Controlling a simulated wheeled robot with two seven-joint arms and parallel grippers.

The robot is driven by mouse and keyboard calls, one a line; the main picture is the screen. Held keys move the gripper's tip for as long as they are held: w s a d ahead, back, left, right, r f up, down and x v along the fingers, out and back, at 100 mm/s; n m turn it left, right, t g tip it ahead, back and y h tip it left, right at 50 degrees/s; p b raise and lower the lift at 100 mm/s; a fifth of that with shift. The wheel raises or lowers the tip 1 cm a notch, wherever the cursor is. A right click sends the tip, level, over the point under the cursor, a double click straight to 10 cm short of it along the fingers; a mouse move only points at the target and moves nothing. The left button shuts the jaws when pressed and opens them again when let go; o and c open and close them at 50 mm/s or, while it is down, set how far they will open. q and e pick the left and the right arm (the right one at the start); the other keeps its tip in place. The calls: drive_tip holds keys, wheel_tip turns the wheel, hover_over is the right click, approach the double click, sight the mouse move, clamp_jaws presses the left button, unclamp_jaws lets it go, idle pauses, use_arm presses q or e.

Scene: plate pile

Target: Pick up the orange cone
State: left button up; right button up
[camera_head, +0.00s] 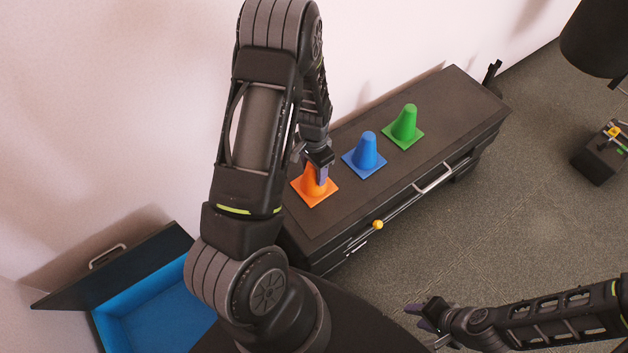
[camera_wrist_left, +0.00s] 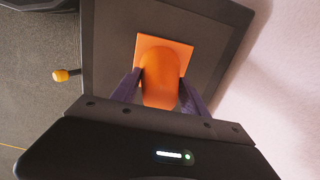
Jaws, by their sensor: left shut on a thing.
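The orange cone (camera_head: 312,189) stands upright on the dark cabinet top (camera_head: 340,215), at the near end of a row of cones. My left gripper (camera_head: 318,170) reaches down over it and is shut on its upper part. In the left wrist view the orange cone (camera_wrist_left: 160,85) sits between the two fingers (camera_wrist_left: 160,92), with its square base against the dark surface. My right gripper (camera_head: 428,315) is at the lower right, away from the cabinet; its fingers are too small and dark to judge.
A blue cone (camera_head: 366,152) and a green cone (camera_head: 404,123) stand beside the orange one. The cabinet front has a metal handle (camera_head: 434,178) and a yellow knob (camera_head: 378,224). An open blue-lined box (camera_head: 150,310) is at lower left. A wall rises behind the cabinet.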

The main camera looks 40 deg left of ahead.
use_arm(q)
clamp_jaws()
drive_tip(key=shift+r, duration=0.1)
wheel_tip(320, 180, up, 10)
drive_tip(key=shift+f+p, duration=0.1)
drive_tip(key=shift+p, duration=0.75)
drive_tip(key=w+d+r+n, duration=0.1)
drive_tip(key=w+d+r, duration=0.3)
drive_tip(key=r, duration=0.4)
drive_tip(key=w+d+r+n, duration=0.1)
drive_tip(key=w+d+r, duration=0.3)
drive_tip(key=d+r, duration=0.3)
drive_tip(key=w+d+r, duration=0.4)
drive_tip(key=d+r, duration=0.1)
drive_tip(key=r, duration=0.4)
drive_tip(key=shift+d+r+n, duration=0.15)
drive_tip(key=shift+r+n, duration=0.25)
